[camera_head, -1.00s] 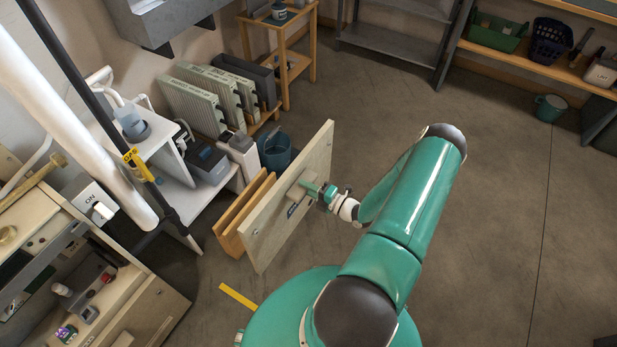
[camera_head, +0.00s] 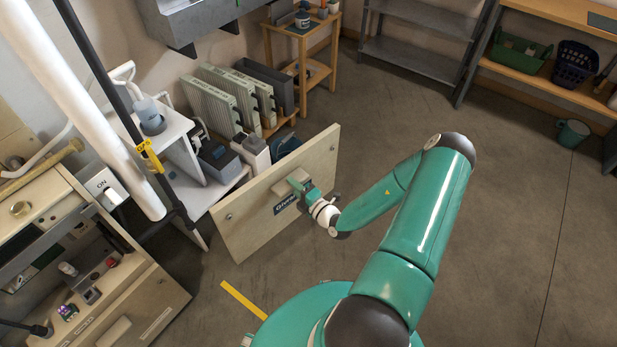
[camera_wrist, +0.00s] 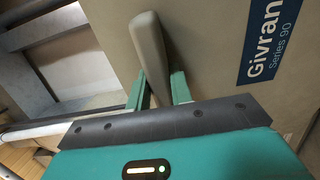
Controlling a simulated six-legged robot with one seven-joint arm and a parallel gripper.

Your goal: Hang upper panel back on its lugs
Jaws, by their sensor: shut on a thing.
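The upper panel (camera_head: 250,217) is a flat beige board with a raised handle and a dark label, held off the floor or near it; its lower edge's contact is unclear. My gripper (camera_head: 298,187) is shut on the panel's handle. In the wrist view, both fingers of my gripper (camera_wrist: 158,92) flank the grey-beige handle (camera_wrist: 149,45), and the label on the panel (camera_wrist: 215,40) reads "Givran Series 90". The furnace (camera_head: 175,294) stands at the lower left, its upper front open with parts showing inside. I cannot make out the lugs.
A white pipe (camera_head: 85,110) and a dark pipe with a yellow tag (camera_head: 149,155) rise beside the furnace. A white stand (camera_head: 200,196) and radiators (camera_head: 212,103) are behind the panel. A yellow floor strip (camera_head: 243,299) lies before it.

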